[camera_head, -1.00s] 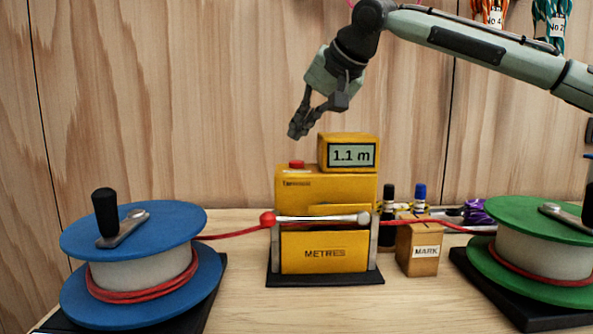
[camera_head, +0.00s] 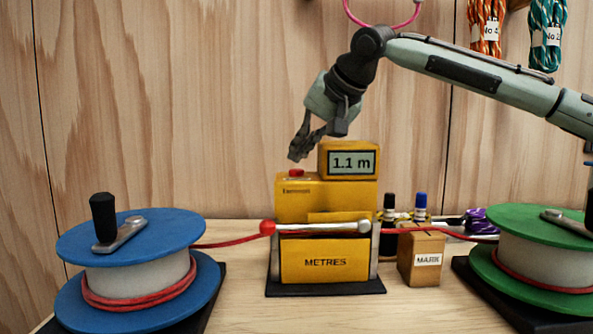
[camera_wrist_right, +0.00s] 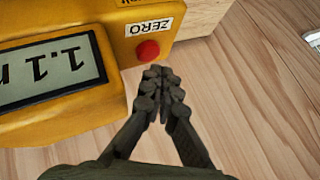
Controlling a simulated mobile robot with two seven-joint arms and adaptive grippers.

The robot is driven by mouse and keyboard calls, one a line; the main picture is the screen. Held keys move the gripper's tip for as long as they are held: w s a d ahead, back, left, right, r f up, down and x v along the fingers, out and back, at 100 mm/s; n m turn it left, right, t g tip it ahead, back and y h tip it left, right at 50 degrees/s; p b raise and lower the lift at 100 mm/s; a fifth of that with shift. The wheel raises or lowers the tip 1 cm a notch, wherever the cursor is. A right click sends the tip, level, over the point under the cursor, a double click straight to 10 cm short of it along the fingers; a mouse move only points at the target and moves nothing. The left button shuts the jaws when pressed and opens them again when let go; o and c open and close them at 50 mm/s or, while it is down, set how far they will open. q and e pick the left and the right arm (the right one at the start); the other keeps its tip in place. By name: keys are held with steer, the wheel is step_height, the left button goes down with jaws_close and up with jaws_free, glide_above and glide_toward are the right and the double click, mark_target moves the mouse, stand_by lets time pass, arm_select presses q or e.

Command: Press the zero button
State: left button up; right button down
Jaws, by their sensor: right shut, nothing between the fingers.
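The yellow rope meter (camera_head: 326,200) stands in the middle of the table, its display (camera_head: 352,163) reading 1.1 m. The red zero button (camera_head: 296,173) sits on its top left, beside the display box. In the right wrist view the red button (camera_wrist_right: 148,50) is next to a ZERO label. My right gripper (camera_head: 299,152) is shut and empty, pointing down just above the button in the head view. In the right wrist view its closed fingertips (camera_wrist_right: 160,76) show just below and right of the button, apart from it in the picture. My left gripper is not in view.
A blue reel (camera_head: 133,235) stands left and a green reel (camera_head: 545,236) right, joined by a red rope (camera_head: 232,242) through the meter. A MARK block (camera_head: 420,262) with pens stands right of the meter. Coiled ropes (camera_head: 486,25) hang on the wooden wall.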

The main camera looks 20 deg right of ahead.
mark_target(299, 170)
stand_by(0.8)
steer(key=shift+f, duration=0.45)
steer(key=shift+s+f, duration=0.15)
steer(key=shift+f, duration=0.9)
stand_by(0.8)
steer(key=shift+d+r+p, duration=0.1)
steer(key=shift+r+p, duration=0.55)
steer(key=shift+r, duration=0.1)
steer(key=shift+d, duration=0.15)
steer(key=shift+w+r, duration=0.15)
steer(key=shift+w, duration=0.05)
step_height(299, 170, up, 3)
steer(key=p, duration=0.3)
steer(key=shift+r, duration=0.15)
steer(key=shift+r+p, duration=0.3)
steer(key=shift+r, duration=0.7)
